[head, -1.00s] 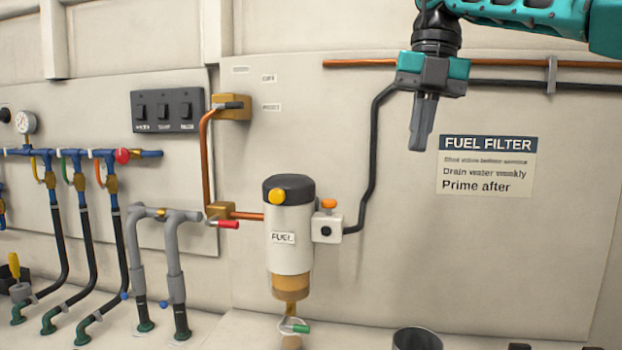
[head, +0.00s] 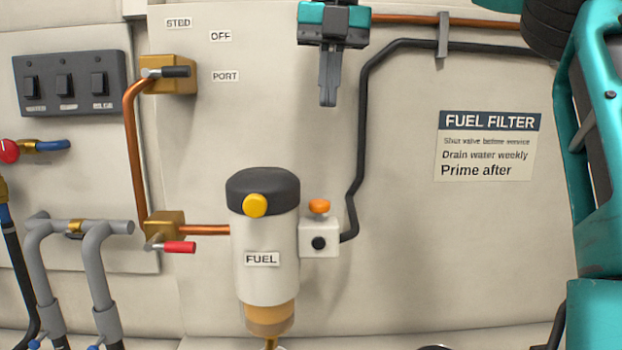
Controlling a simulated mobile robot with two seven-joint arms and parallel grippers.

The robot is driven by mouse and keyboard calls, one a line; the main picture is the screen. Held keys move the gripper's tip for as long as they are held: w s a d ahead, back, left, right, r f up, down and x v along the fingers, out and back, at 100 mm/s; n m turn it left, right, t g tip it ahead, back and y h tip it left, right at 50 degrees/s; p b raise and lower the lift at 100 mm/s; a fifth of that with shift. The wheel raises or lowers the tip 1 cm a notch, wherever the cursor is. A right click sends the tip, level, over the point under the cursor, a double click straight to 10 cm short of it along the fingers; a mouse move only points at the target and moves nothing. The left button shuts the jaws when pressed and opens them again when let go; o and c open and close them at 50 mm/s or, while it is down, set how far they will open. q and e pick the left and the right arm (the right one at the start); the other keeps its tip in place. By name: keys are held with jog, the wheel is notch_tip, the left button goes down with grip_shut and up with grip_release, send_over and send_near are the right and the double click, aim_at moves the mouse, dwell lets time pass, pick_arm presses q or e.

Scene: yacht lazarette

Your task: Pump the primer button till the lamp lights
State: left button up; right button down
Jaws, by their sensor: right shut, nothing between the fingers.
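The fuel filter (head: 265,235) is a white canister with a black cap and a FUEL label, mounted on the wall. A round yellow button (head: 255,205) sits on its black cap. A white block (head: 332,235) joins its right side, with an orange knob (head: 319,206) on top and a dark round spot (head: 319,243) on its front. I cannot tell for sure which part is the lamp; nothing looks lit. My right gripper (head: 328,103) is shut and empty, pointing down, higher in the picture than the orange knob and apart from it. My left gripper is not in view.
A brass valve with a black lever (head: 175,72) and one with a red lever (head: 179,247) are left of the filter. A black hose (head: 357,150) runs up behind my gripper's right side. A FUEL FILTER sign (head: 487,145) is on the otherwise clear right wall.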

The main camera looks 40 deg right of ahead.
aim_at(323, 202)
jog(key=shift+s, duration=0.15)
jog(key=f, duration=1.4)
jog(key=shift+w+a, duration=0.25)
jog(key=shift+w, duration=0.15)
notch_tip(323, 202, down, 2)
jog(key=shift+f+b, duration=0.1)
jog(key=shift+b, duration=0.45)
jog(key=shift+s, duration=0.1)
